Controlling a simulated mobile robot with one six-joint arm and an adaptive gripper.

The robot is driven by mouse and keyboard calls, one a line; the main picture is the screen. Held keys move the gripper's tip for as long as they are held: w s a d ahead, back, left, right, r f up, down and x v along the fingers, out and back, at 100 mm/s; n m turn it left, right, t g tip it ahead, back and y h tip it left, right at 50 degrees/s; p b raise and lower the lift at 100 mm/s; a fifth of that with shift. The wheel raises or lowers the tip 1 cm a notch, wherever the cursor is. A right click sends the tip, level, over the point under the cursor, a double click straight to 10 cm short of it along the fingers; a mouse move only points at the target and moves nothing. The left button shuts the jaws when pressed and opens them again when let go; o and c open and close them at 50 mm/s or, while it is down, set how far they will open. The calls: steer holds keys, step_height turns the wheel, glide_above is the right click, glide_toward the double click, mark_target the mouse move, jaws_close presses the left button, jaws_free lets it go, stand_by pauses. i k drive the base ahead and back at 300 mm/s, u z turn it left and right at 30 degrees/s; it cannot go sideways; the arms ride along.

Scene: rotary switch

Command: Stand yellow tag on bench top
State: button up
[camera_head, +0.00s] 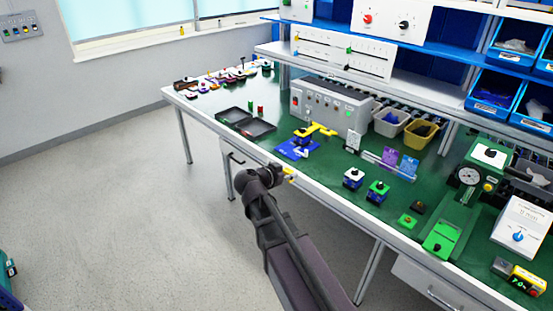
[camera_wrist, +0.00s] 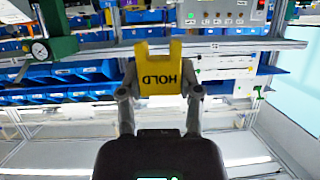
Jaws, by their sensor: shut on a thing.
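My gripper (camera_head: 283,172) is at the front edge of the bench, near its left-middle part. It is shut on the yellow tag (camera_wrist: 160,78), with one finger on each side of it in the wrist view (camera_wrist: 160,88). The tag has a notched edge and black "HOLD" lettering, which reads upside down there. In the head view only a small yellow piece of the tag (camera_head: 290,178) shows beside my gripper. The green bench top (camera_head: 325,172) lies just beyond. Whether the tag touches the bench cannot be told.
A blue piece with a yellow part (camera_head: 298,147) lies beyond my gripper, and an open black case (camera_head: 246,123) is to its left. Blocks with knobs (camera_head: 353,178) stand to the right. A grey control box (camera_head: 330,105) stands behind. Some green surface near the front edge is clear.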

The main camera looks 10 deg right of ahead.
mark_target(271, 116)
steer(key=u, duration=0.05)
steer(key=i, duration=1)
